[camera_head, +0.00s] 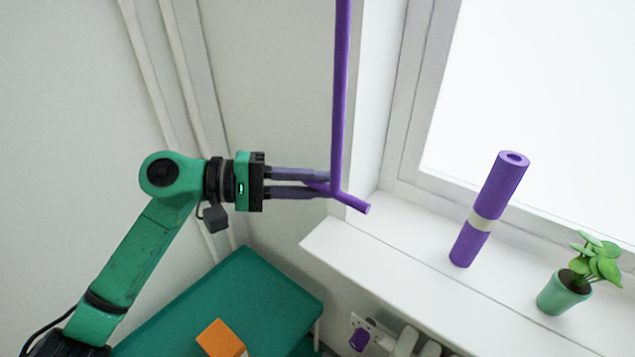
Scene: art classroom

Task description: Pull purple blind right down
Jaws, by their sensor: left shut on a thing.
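A purple blind pull (341,100) hangs down from the top of the head view, in front of the corner beside the window. It ends in a short slanted purple crossbar (351,201). My left gripper (322,184) reaches in from the left, with its two purplish fingers shut on the pull at its lower end, around the crossbar. The crossbar's right end sticks out past the fingertips. The blind itself and the top of the pull are out of view. My right gripper is not in view.
A white window sill (400,250) lies below and right of the pull. On it stand a purple roll (488,212) with a pale band and a potted plant (565,293). Below are a green table (260,285), an orange block (219,339) and a wall socket with plugs (359,339).

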